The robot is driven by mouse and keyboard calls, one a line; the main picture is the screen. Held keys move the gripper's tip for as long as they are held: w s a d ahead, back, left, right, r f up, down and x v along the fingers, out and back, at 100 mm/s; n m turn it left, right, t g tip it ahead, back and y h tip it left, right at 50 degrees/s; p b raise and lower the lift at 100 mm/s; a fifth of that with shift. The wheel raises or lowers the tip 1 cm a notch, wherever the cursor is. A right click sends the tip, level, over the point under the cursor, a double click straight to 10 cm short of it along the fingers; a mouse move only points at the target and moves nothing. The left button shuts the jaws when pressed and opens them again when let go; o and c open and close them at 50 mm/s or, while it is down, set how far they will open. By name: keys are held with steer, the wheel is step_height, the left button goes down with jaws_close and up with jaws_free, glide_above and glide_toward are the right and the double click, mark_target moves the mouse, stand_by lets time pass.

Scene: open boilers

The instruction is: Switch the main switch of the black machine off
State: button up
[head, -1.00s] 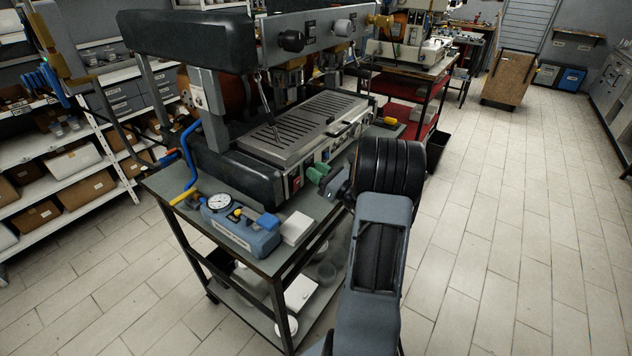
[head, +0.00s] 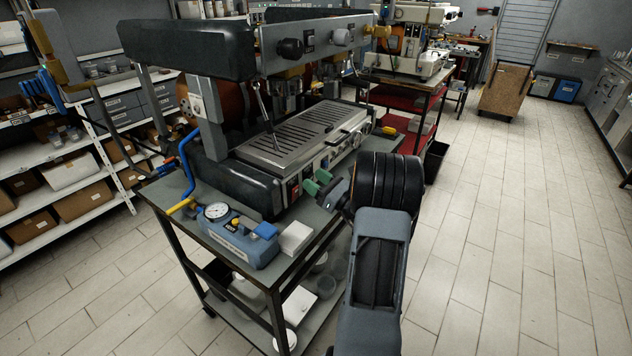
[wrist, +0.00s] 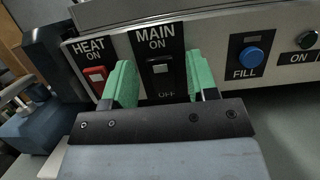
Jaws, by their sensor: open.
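The black machine (head: 240,185) stands on a cart, its front panel facing my arm. In the wrist view its main switch (wrist: 160,70) is a black rocker with a pale upper part, under the words MAIN and ON and above OFF. I cannot tell for sure which way it is pressed. My gripper (wrist: 161,84) is open and empty, its green fingers on either side of the switch, close before the panel. In the head view my gripper (head: 318,182) is at the machine's front corner, and the main switch cannot be made out there.
A red HEAT switch (wrist: 96,77) sits left of the main switch, and a blue FILL button (wrist: 250,54) right of it. A blue gauge box (head: 235,240) and a white block (head: 295,238) lie on the cart top below. The floor on the right is clear.

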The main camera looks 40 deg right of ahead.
steer(key=b+v, duration=0.2)
steer(key=v, duration=1.2)
steer(key=shift+b, duration=0.4)
steer(key=shift+w, duration=0.1)
steer(key=s+a+f+n+g, duration=0.3)
steer(key=a+f+n+g, duration=0.1)
steer(key=a+n+g, duration=0.55)
steer(key=s+a+f+n+g, duration=0.3)
steer(key=a+f+n+g, duration=0.1)
steer(key=a+n+g, duration=0.5)
steer(key=a+r+n+t+h, duration=0.2)
steer(key=a+r+n+h, duration=0.5)
steer(key=n, duration=0.7)
steer(key=a+r, duration=0.2)
steer(key=a, duration=0.1)
steer(key=shift+s+a, duration=0.2)
steer(key=shift+s, duration=0.1)
steer(key=shift+r, duration=0.15)
